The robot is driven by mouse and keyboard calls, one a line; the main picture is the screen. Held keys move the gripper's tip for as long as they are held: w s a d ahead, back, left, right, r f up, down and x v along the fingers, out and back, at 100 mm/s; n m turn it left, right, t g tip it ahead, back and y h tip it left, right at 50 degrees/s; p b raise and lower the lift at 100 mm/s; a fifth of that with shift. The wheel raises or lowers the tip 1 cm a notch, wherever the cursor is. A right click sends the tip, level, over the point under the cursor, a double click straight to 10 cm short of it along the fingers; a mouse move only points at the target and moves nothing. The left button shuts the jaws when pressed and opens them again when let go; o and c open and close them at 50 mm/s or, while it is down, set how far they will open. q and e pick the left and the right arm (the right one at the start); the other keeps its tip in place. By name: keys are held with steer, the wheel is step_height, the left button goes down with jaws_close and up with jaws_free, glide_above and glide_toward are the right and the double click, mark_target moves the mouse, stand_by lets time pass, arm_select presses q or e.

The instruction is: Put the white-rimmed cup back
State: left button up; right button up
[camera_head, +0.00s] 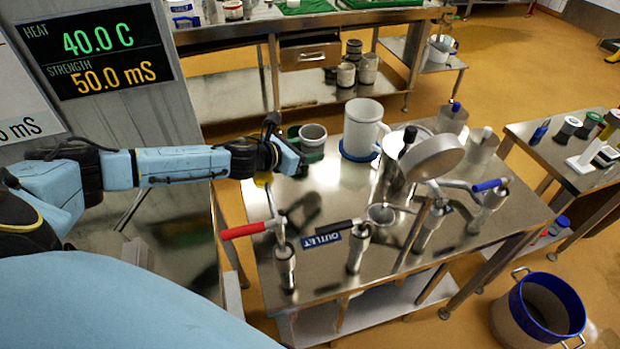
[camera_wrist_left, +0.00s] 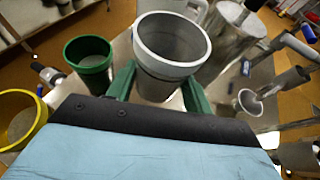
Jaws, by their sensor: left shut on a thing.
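The white-rimmed cup (camera_wrist_left: 172,50) is grey with a pale rim and sits upright between the green fingers of my left gripper (camera_wrist_left: 158,92) in the wrist view. In the head view the cup (camera_head: 313,132) shows at the tip of my left gripper (camera_head: 308,153), over the far left part of the steel table (camera_head: 335,185). The fingers are shut on its sides. I cannot tell whether its base touches the table. My right gripper is not in view.
A green cup (camera_wrist_left: 88,56) and a yellow cup (camera_wrist_left: 20,118) stand left of the held cup in the wrist view. A white jug (camera_head: 362,125) stands close by on a blue base. Valves with red (camera_head: 243,230) and blue handles line the front. A large pan (camera_head: 412,148) stands right.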

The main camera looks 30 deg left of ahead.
arm_select(q)
glide_above(307, 182)
step_height(307, 182, down, 4)
steer(key=shift+f+b, duration=0.1)
steer(key=shift+b, duration=0.35)
step_height(307, 182, down, 4)
steer(key=shift+r+b, duration=0.15)
steer(key=shift+b, duration=0.45)
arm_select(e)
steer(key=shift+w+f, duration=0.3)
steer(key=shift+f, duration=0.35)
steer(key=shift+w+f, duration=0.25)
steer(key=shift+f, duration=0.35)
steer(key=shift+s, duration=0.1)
arm_select(q)
steer(key=o, duration=1)
steer(key=shift+o, duration=0.2)
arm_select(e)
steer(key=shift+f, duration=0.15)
